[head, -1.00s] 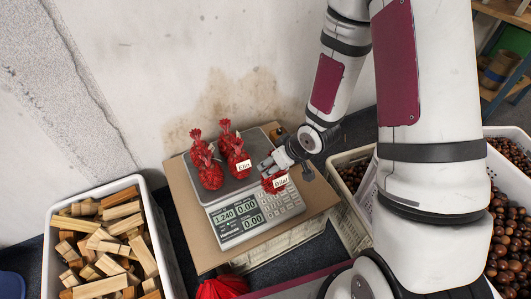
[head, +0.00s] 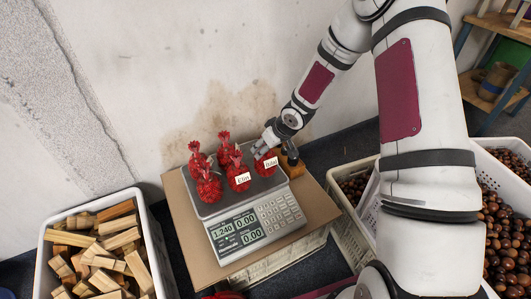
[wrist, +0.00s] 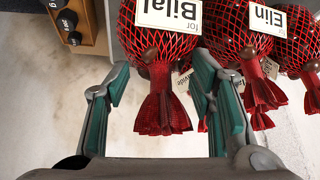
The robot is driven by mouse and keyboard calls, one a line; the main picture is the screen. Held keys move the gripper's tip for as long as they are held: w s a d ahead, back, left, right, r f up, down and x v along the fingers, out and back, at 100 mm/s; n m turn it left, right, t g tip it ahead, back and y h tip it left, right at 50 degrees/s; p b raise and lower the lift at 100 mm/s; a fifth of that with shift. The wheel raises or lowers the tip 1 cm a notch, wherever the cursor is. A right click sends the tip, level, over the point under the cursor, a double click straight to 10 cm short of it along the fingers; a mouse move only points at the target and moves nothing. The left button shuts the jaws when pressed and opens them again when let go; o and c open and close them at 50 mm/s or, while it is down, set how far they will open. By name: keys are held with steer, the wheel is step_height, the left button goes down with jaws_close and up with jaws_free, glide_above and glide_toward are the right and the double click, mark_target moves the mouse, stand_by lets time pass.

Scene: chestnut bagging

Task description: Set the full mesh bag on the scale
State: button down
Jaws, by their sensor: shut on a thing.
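My gripper (head: 264,147) is shut on the gathered red neck of a full mesh bag (head: 266,165) labelled "Bilal". In the wrist view the bag's neck and tuft (wrist: 163,95) hang between the green-padded fingers (wrist: 165,105). This bag is at the right edge of the scale's (head: 258,222) grey plate; I cannot tell whether it rests on it. Several other full red bags stand on the plate, among them one labelled "Elin" (head: 238,182) just left of mine; it also shows in the wrist view (wrist: 245,30). The display reads 1.240, 0.00, 0.00.
A small wooden block with dark knobs (wrist: 85,25) stands close to the plate's right side. The scale sits on a cardboard sheet (head: 318,205). A white crate of wood pieces (head: 160,235) is at left, chestnut crates (head: 340,215) at right. A stained wall rises behind.

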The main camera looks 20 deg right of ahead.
step_height(320, 180, down, 2)
steer(key=shift+f+b, duration=0.1)
steer(key=shift+b, duration=0.3)
steer(key=c, duration=0.7)
jaws_free()
